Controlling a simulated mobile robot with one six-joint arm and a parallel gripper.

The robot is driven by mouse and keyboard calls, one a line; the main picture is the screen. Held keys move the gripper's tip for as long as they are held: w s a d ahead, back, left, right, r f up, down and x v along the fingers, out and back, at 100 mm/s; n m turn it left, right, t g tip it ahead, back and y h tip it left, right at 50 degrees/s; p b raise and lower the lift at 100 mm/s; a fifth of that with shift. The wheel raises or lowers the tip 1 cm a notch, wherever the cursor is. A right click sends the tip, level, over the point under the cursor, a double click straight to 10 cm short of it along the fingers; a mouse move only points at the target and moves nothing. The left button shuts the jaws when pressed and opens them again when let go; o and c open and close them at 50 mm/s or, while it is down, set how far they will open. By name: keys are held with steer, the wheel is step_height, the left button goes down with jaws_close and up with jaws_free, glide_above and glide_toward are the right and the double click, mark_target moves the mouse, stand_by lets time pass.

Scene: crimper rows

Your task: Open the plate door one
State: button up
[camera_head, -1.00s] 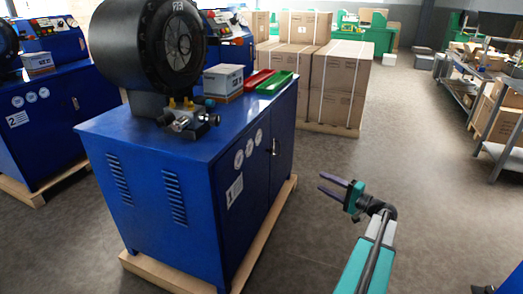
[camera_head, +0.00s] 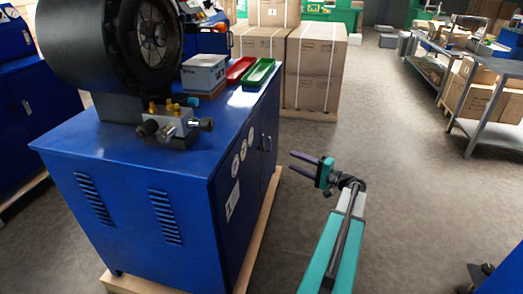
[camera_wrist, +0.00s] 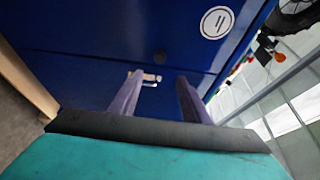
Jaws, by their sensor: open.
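The blue cabinet (camera_head: 120,195) under the large black crimper shows its door side, turned to the right in the head view. A pale label plate (camera_head: 232,200) sits on that side; its marking is too small to read surely. A small metal handle (camera_head: 268,143) is farther along the side. My gripper (camera_head: 291,160) is open, its two purple fingers pointing at the cabinet's door side, apparently apart from it. In the wrist view the small handle (camera_wrist: 148,78) shows between the fingertips (camera_wrist: 158,78), nearer the left finger. The doors look closed.
The cabinet stands on a wooden pallet (camera_head: 262,225). Stacked cartons (camera_head: 315,70) stand behind. Red (camera_head: 239,70) and green (camera_head: 259,73) trays lie on top of the cabinet. A grey shelf (camera_head: 490,90) is at right. The floor between is open.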

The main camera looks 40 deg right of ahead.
steer(key=shift+w+a, duration=0.15)
steer(key=shift+w, duration=0.2)
steer(key=w+a+b, duration=0.1)
steer(key=w+a, duration=0.1)
steer(key=w, duration=1.1)
steer(key=shift+w, duration=0.2)
jaws_close()
